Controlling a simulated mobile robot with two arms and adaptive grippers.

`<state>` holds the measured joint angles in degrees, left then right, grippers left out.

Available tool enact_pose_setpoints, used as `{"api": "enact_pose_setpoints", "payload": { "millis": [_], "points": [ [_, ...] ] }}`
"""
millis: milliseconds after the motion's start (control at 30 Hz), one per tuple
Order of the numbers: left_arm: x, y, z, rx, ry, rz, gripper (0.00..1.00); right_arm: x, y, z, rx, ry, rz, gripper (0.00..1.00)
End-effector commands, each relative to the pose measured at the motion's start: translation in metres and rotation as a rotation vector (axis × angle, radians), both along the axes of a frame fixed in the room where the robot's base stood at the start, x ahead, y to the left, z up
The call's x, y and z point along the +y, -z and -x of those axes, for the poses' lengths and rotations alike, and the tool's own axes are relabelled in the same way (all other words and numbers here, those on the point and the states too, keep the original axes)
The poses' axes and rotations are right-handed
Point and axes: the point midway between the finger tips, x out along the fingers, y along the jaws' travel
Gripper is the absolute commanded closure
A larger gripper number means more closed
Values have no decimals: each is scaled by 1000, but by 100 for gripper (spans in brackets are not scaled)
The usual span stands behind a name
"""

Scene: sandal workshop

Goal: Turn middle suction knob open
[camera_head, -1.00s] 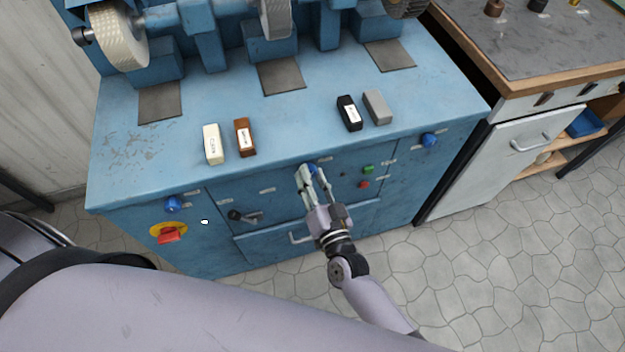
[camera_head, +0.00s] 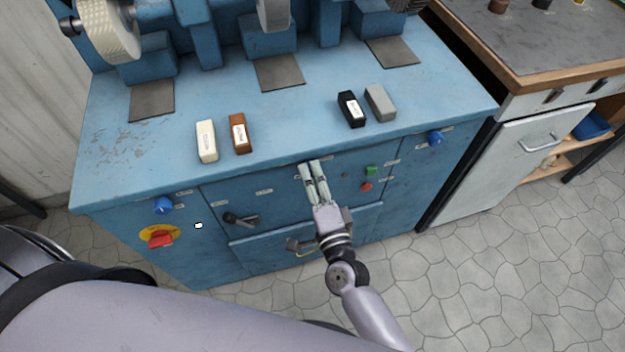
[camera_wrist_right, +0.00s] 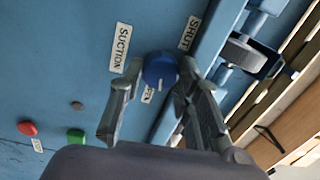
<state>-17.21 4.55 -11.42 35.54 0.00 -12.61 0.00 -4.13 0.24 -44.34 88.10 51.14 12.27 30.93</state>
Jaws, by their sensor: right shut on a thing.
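The middle suction knob (camera_wrist_right: 160,70) is round and blue, with a pale mark at its lower edge in the right wrist view. My right gripper (camera_head: 310,168) is at the upper middle of the blue machine's front (camera_head: 270,195) and hides this knob in the head view. In the wrist view, the fingers of my right gripper (camera_wrist_right: 160,76) are shut on the knob, one on each side. A SUCTION label (camera_wrist_right: 121,47) and a SHUT label (camera_wrist_right: 189,33) sit beside it. Another label below the knob is partly hidden. My left gripper is not in view.
Other blue knobs sit at the left (camera_head: 163,205) and right (camera_head: 435,138) of the front. A green button (camera_head: 371,171) and a red button (camera_head: 366,187) are right of my gripper. A black lever (camera_head: 240,219) and a red switch (camera_head: 160,239) are left.

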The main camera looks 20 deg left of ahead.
Motion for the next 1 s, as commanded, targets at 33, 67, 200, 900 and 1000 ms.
{"api": "enact_pose_setpoints", "payload": {
  "millis": [33, 67, 200, 900, 1000],
  "points": [
    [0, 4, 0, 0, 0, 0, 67, 0, 3, 0, 23, 1, -29, 97],
    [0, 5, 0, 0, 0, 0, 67, 0, 3, 0, 35, 1, -48, 97],
    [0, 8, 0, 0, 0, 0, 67, -1, 2, 0, 81, 2, -119, 97],
    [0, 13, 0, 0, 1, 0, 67, 0, 2, 0, 154, 0, -223, 97],
    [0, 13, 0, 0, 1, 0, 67, 0, 2, 0, 154, 1, -222, 97]
  ]
}}
